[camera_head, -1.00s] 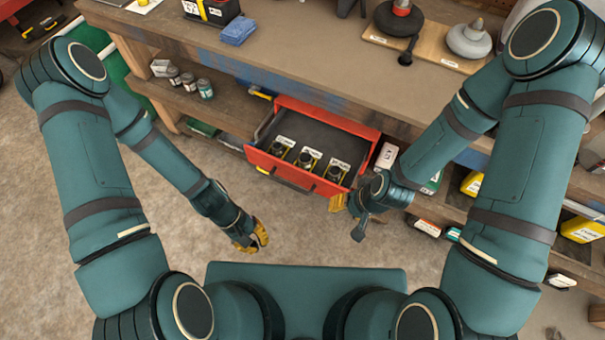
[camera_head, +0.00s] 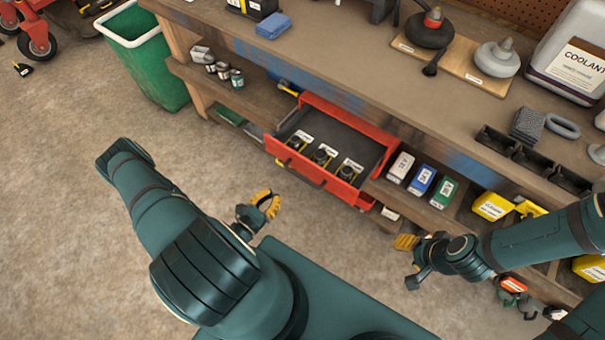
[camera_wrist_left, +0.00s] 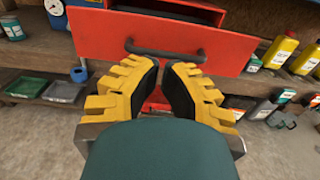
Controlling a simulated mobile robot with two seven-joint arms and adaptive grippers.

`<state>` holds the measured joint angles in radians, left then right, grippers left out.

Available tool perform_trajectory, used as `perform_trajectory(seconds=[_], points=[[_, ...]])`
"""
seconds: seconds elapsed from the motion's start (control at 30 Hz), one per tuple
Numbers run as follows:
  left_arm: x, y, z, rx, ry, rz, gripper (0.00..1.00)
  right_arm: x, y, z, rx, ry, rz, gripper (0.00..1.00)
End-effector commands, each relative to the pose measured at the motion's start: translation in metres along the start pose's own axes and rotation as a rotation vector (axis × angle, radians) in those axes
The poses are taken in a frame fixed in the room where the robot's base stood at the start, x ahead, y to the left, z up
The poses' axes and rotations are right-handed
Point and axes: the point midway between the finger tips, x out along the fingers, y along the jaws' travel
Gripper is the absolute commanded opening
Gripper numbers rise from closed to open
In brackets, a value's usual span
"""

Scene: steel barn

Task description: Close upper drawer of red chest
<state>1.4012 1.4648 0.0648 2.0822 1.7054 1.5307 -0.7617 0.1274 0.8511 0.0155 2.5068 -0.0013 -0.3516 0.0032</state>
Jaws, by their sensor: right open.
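The red drawer (camera_head: 325,183) is pulled out from under the workbench, with a dark handle (camera_head: 302,174) on its front. Three black-and-yellow labelled items (camera_head: 321,154) stand inside it. In the left wrist view the drawer front (camera_wrist_left: 225,48) and handle (camera_wrist_left: 165,52) are straight ahead. My left gripper (camera_head: 267,203) is in front of the drawer, apart from it. Its yellow fingers (camera_wrist_left: 163,67) hold nothing; their tips are close together with a narrow gap. My right gripper (camera_head: 405,260) is open and empty, right of the drawer and lower. The rest of the chest is mostly hidden.
The workbench top (camera_head: 350,75) overhangs the drawer. Small boxes (camera_head: 422,180) stand on the shelf right of it, and cans (camera_head: 223,71) on the shelf to the left. A green bin (camera_head: 150,60) stands further left.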

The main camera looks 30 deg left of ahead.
Motion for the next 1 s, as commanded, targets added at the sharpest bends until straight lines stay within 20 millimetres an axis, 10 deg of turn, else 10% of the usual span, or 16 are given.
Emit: perform_trajectory(seconds=[0.7, 1.0], points=[[0.119, -0.002, 0.000, -0.001, -0.003, -0.006, 0.00, 0.020, 0.007, -0.002, -0.002, 0.010, 0.000, 0.47], [0.138, -0.002, 0.001, -0.001, -0.001, -0.005, 0.00, 0.023, 0.009, -0.003, -0.002, 0.012, 0.001, 0.47]])
